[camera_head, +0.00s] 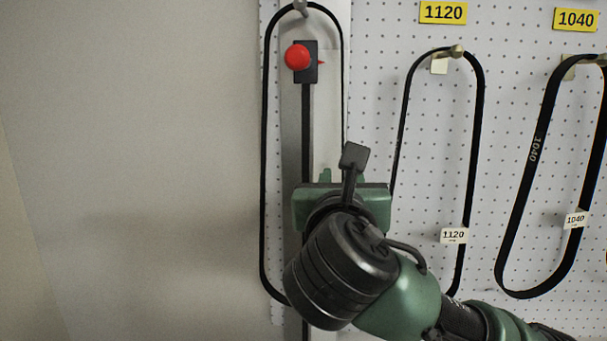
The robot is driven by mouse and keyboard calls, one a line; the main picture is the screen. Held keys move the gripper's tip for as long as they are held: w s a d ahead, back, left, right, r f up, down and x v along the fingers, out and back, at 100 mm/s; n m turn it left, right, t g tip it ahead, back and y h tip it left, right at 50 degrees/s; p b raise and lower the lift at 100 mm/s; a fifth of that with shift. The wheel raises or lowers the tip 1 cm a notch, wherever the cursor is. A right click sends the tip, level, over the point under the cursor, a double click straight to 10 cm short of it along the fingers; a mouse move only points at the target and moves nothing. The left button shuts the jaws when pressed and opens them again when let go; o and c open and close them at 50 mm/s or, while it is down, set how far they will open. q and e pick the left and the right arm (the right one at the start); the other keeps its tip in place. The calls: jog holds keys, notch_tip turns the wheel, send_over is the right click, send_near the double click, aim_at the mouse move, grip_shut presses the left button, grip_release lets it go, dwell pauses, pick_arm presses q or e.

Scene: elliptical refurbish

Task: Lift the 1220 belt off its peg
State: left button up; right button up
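A long black belt loop (265,150) hangs from a peg (300,7) at the top, left of the 1120 belt. No number shows on it, so I cannot read whether it is the 1220 belt. My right gripper (341,196) is in front of the lower half of this loop, well below the peg. It is seen from behind and its fingers are mostly hidden, so I cannot tell whether they are open or touch the belt. My wrist hides part of the loop's right side and bottom. My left gripper is not in view.
A vertical rail (291,130) with a red knob (297,57) stands inside the loop. To the right, the 1120 belt (481,90) and 1040 belt (543,110) hang on their pegs on the white pegboard (375,60). The plain wall (130,150) at left is clear.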

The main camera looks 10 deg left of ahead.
aim_at(343, 176)
jog(key=w+p, duration=0.1)
jog(key=w, duration=0.1)
jog(key=w+p, duration=0.1)
jog(key=w, duration=0.2)
jog(key=shift+w+d+f+p, duration=0.1)
jog(key=shift+d+f+p, duration=0.1)
jog(key=shift+p, duration=0.1)
grip_shut()
dwell(1.1)
